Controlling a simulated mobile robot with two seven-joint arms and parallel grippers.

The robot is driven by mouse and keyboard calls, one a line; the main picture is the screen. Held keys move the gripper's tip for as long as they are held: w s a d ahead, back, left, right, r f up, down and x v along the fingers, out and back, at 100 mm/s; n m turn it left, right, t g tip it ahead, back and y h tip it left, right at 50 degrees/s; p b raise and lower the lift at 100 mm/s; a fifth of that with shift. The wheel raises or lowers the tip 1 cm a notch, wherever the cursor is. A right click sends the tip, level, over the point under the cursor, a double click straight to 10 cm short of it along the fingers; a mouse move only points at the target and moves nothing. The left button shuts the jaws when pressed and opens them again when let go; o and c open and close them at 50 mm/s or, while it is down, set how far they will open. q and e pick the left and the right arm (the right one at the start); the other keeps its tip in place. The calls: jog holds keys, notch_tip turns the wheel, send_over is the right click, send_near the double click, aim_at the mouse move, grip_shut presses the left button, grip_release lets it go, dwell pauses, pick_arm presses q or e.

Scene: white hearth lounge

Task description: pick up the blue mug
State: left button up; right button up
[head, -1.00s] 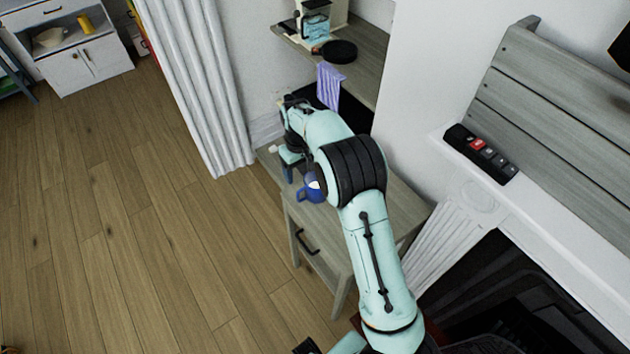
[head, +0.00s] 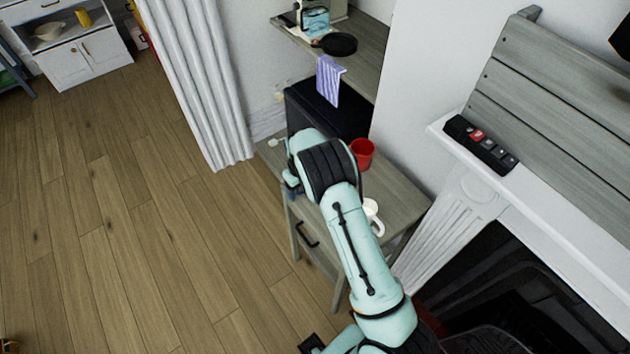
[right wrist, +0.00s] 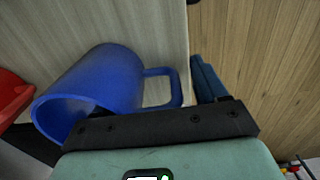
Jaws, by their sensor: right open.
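The blue mug (right wrist: 88,92) is large in the right wrist view, with its open rim towards the lower left and its handle (right wrist: 172,88) towards the right. In the head view my right arm hides most or all of it. My right gripper (right wrist: 180,100) is open, close to the mug. One dark blue finger (right wrist: 208,80) shows just right of the handle, apart from it; the other finger is hidden. In the head view the right gripper (head: 291,181) is at the left edge of the grey wooden table (head: 400,203), mostly covered by my wrist.
A red cup (head: 363,152) and a white mug (head: 373,217) stand on the table right of my arm. A black box-like appliance (head: 330,115) is behind. A shelf above holds a black pan (head: 339,44) and a hanging striped cloth (head: 329,80). Floor at left is clear.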

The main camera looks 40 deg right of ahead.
grip_shut()
jog(key=shift+r, duration=0.1)
